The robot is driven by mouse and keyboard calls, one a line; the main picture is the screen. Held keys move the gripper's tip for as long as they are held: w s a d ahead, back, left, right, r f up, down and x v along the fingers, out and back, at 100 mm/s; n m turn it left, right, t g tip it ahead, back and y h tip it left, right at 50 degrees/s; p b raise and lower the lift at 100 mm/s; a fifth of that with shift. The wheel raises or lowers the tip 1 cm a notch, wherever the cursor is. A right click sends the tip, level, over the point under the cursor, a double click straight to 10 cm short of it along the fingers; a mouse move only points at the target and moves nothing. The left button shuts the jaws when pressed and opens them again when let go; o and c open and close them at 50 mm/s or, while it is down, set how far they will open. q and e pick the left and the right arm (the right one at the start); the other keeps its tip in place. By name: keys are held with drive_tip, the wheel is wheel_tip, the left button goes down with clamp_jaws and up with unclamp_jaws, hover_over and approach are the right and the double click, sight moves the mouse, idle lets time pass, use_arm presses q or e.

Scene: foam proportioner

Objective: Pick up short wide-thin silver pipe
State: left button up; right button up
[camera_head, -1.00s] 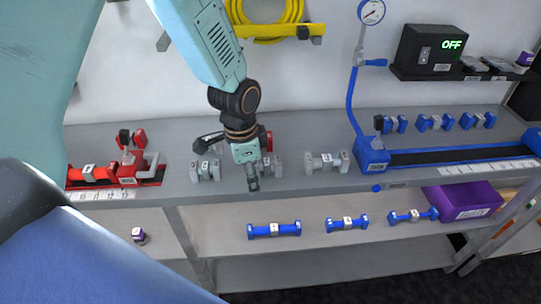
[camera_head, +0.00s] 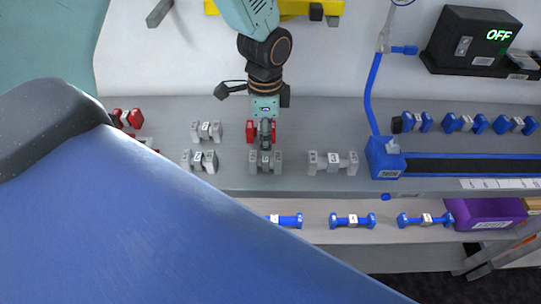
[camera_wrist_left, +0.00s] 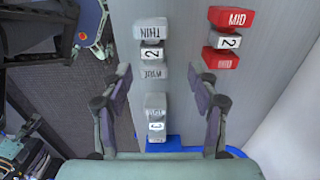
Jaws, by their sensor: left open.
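My left gripper (camera_head: 264,140) hangs over the shelf, pointing down at a silver pipe (camera_head: 265,162) in the head view. In the left wrist view the gripper (camera_wrist_left: 168,80) is open, with its fingers wide apart and nothing gripped. A silver pipe labelled THIN, 2 and WIDE (camera_wrist_left: 151,50) lies just beyond the fingertips. A second silver pipe labelled 1 (camera_wrist_left: 155,115) shows between the fingers, below; its other labels are unclear. Other silver pipes lie to the left (camera_head: 199,160), behind (camera_head: 207,131) and to the right (camera_head: 333,163). My right gripper is not in view.
A red pipe (camera_wrist_left: 228,40) labelled MID and 2 lies close by. The blue proportioner base (camera_head: 385,158) stands to the right. Blue pipes (camera_head: 352,220) lie on the lower shelf beside a purple bin (camera_head: 485,213). The back wall is close behind the gripper.

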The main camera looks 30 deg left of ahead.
sight(265, 158)
use_arm(q)
drive_tip(key=shift+s+d+f, duration=0.1)
drive_tip(key=shift+d+f, duration=0.1)
drive_tip(key=shift+f, duration=0.1)
drive_tip(key=f, duration=0.4)
drive_tip(key=s+f, duration=0.1)
drive_tip(key=f, duration=0.1)
drive_tip(key=shift+a+f, duration=0.1)
drive_tip(key=shift+f, duration=0.05)
drive_tip(key=shift+d+f, duration=0.2)
drive_tip(key=shift+f, duration=0.15)
drive_tip(key=shift+a, duration=0.2)
drive_tip(key=shift+c, duration=1.3)
drive_tip(key=shift+d, duration=0.2)
drive_tip(key=c, duration=0.6)
drive_tip(key=shift+a, duration=0.1)
clamp_jaws()
